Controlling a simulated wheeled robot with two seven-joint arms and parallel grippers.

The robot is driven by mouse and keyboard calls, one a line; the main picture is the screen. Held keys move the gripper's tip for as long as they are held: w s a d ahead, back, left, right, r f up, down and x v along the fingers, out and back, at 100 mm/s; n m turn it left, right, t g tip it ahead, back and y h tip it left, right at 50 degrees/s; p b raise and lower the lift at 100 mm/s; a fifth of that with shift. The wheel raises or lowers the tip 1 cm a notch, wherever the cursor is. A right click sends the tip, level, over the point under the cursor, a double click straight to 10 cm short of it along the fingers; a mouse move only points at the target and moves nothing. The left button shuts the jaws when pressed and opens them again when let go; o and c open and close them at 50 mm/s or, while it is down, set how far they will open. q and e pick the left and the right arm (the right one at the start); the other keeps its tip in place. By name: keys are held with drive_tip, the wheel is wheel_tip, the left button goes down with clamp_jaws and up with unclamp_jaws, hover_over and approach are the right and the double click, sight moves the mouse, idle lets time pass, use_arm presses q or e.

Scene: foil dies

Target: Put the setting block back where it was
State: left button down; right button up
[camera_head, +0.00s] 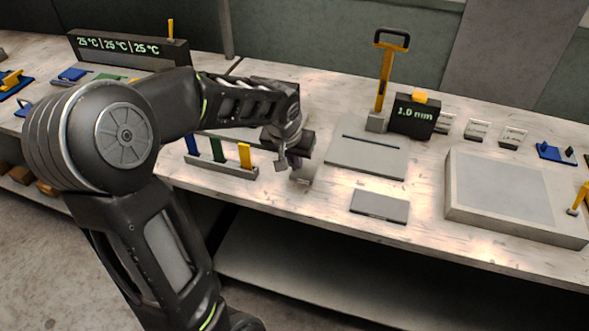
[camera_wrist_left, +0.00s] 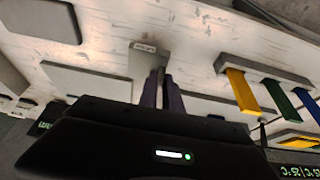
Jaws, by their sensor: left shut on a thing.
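My left gripper (camera_head: 292,162) is over the table to the right of the coloured-bar rack, with its fingers pointing down. It is shut on a small grey setting block (camera_head: 303,174), which is partly hidden by the gripper. In the left wrist view the block (camera_wrist_left: 145,58) with a small pale label shows at the tips of the dark fingers (camera_wrist_left: 161,80). I cannot tell if it touches the table. Several similar labelled blocks (camera_head: 477,130) stand in a row right of the black 1.0 mm display (camera_head: 413,117). My right gripper is not in view.
A rack with blue, green and yellow bars (camera_head: 225,168) is left of the gripper. A flat grey plate (camera_head: 367,160), a smaller dark plate (camera_head: 379,206) and a large grey tray (camera_head: 455,205) lie to the right. A yellow-handled lever (camera_head: 383,85) stands behind. Bare table surrounds the small plate.

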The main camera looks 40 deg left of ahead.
sight(294, 167)
use_arm(q)
drive_tip(key=shift+f, duration=1.8)
drive_tip(key=shift+f, duration=0.25)
drive_tip(key=c, duration=1.5)
unclamp_jaws()
drive_tip(key=shift+r, duration=0.15)
drive_tip(key=shift+r+p, duration=0.2)
drive_tip(key=shift+p, duration=0.1)
drive_tip(key=b+v, duration=0.1)
drive_tip(key=v, duration=1.1)
drive_tip(key=shift+d, duration=0.1)
